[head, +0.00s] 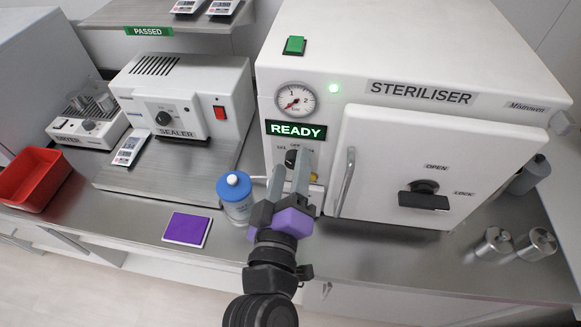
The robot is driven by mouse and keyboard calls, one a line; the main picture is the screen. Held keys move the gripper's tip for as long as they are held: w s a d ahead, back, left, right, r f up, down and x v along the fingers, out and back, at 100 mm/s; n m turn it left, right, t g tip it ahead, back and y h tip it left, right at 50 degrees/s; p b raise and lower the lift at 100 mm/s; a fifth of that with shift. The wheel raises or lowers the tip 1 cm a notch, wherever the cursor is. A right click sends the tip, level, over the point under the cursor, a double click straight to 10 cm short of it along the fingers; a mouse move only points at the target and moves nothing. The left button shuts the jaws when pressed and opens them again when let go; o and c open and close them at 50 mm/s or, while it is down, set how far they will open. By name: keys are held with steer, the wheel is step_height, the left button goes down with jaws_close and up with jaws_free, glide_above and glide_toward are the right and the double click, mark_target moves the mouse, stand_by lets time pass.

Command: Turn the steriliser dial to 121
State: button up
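The white steriliser (420,60) stands on the right side of the counter, with a lit READY display and a green light. Its small black dial (291,157) is on the front panel below the display, with small print around it, partly hidden by my gripper. I cannot read the dial's setting. My gripper (292,166) reaches up from below in front of the dial. Its two grey fingers are apart, with the dial showing between their tips. Whether they touch the dial is unclear.
The steriliser's door handle (345,182) stands close to the right of my gripper, with a black door lever (424,196) further right. A blue-capped bottle (235,198) stands just left. A purple pad (187,229), the sealer (182,95) and a red bin (33,179) are further left.

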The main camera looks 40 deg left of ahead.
steer(key=b+v, duration=0.2)
steer(key=v, duration=0.6)
steer(key=shift+w+a, duration=0.1)
stand_by(0.6)
